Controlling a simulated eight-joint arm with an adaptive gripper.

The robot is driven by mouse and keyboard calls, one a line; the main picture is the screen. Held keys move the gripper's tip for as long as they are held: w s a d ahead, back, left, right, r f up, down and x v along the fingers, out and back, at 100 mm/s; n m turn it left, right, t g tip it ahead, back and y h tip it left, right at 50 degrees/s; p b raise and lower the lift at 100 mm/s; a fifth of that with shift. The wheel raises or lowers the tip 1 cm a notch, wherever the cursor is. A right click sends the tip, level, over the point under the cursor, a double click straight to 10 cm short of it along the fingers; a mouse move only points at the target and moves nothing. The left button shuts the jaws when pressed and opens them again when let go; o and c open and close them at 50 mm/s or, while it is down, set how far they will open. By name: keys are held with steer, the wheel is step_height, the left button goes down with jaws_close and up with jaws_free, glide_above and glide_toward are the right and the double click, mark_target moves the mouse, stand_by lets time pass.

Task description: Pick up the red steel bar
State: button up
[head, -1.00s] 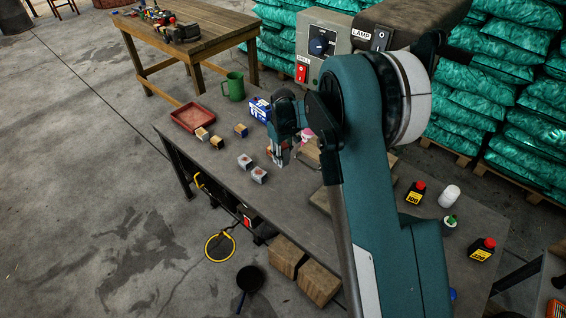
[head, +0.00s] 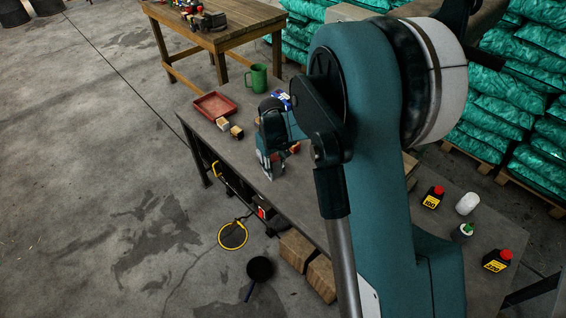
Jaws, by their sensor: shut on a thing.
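My gripper (head: 270,174) points down over the grey workbench, its fingers low near the front edge. A small red piece (head: 294,148) shows just right of the gripper, partly covered by it, and looks like part of the red steel bar. The jaws are shut on it as far as I can see. Most of the bar is hidden by the gripper and arm, and I cannot tell its tilt or whether it touches the bench.
A red tray (head: 214,106), wooden blocks (head: 237,132), a green mug (head: 256,77) and a blue box (head: 282,97) stand behind the gripper. Black bottles (head: 433,197) with red caps stand at right. The grey workbench (head: 222,160) has bare surface left of the gripper.

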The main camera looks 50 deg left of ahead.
steer(key=shift+s, duration=1)
